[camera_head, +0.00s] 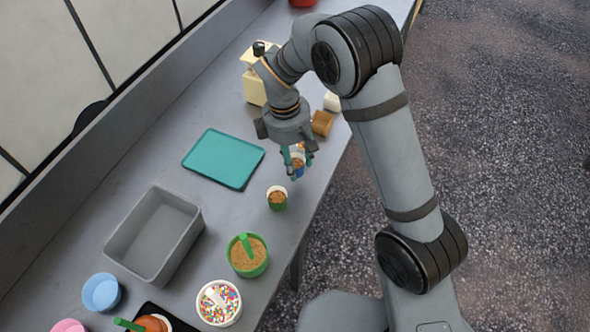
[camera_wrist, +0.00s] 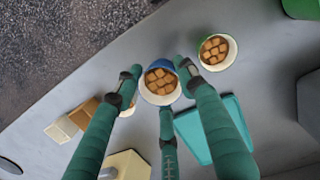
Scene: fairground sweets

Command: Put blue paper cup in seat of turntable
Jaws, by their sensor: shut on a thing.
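My gripper (camera_head: 297,168) is shut on a blue paper cup (camera_head: 299,173), which holds brown cubes. In the wrist view the cup's white rim and blue side (camera_wrist: 161,64) show between the teal fingers (camera_wrist: 158,85). The fingers hide part of the cup in both views. The cup is over the counter's right-hand part, just beyond a green cup (camera_head: 277,204); I cannot tell its exact height. I cannot make out a turntable or its seat in either view.
A teal tray (camera_head: 222,158) and a grey bin (camera_head: 122,248) lie left of my gripper. A green tub (camera_head: 262,262) and sprinkle bowl (camera_head: 219,320) stand nearer. Brown (camera_head: 322,122) and white (camera_head: 332,101) blocks and a cream box (camera_head: 253,90) stand beyond.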

